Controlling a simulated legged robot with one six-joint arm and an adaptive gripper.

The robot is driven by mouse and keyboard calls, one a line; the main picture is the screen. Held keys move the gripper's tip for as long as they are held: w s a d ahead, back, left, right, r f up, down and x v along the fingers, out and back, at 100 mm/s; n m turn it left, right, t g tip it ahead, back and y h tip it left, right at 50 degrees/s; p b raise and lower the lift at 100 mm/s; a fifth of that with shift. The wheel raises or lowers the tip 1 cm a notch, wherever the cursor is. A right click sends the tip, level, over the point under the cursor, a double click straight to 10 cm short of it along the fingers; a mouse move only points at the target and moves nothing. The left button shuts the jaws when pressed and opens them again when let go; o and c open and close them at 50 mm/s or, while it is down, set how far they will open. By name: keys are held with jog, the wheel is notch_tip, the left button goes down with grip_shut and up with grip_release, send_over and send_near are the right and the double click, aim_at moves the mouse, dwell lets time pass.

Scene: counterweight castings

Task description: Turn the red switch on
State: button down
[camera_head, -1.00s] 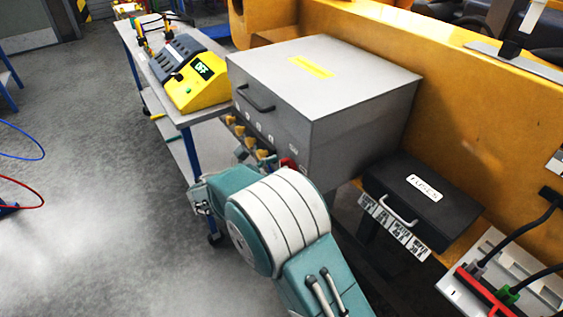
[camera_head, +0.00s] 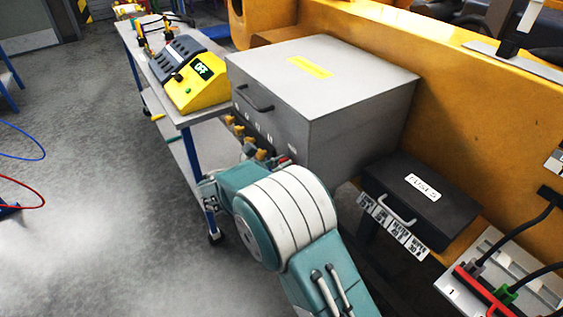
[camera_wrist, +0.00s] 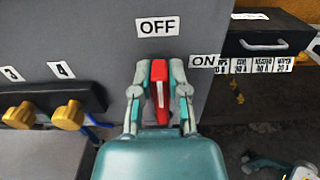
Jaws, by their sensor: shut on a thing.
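The red switch (camera_wrist: 160,92) shows in the wrist view as an upright lever on the front of the grey box, pointing up below the OFF label (camera_wrist: 157,27). The ON label (camera_wrist: 204,61) is to its right. My gripper (camera_wrist: 160,72) is shut on the red switch, with one finger along each side. In the head view my teal and white arm reaches to the front of the grey box (camera_head: 350,97) and hides most of the switch. A yellow device (camera_head: 203,92) on the bench reads OFF.
Yellow knobs (camera_wrist: 68,115) marked 3 and 4 stand left of the switch, with a blue cable by them. A black fuse box (camera_head: 420,200) with labels is to the right. Open floor (camera_head: 90,200) lies to the left.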

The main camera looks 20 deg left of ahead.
jog(key=shift+d+r+m, duration=0.1)
jog(key=shift+d+m, duration=0.05)
jog(key=shift+m, duration=0.35)
jog(key=m, duration=0.3)
jog(key=shift+s+d, duration=0.15)
jog(key=shift+d, duration=0.1)
jog(key=shift+s+d+f+m, duration=0.25)
jog(key=shift+f+m, duration=0.25)
jog(key=shift+m, duration=1.8)
jog(key=shift+s+d+f+m, duration=0.2)
jog(key=shift+f+m, duration=0.3)
jog(key=shift+m, duration=1.8)
jog(key=shift+s+d+f+m, duration=0.15)
jog(key=shift+d+f+m, duration=0.25)
jog(key=shift+m, duration=1.9)
jog(key=shift+f, duration=0.25)
jog(key=c, duration=0.6)
grip_release()
jog(key=shift+c, duration=0.2)
jog(key=shift+r, duration=0.1)
jog(key=shift+a, duration=0.1)
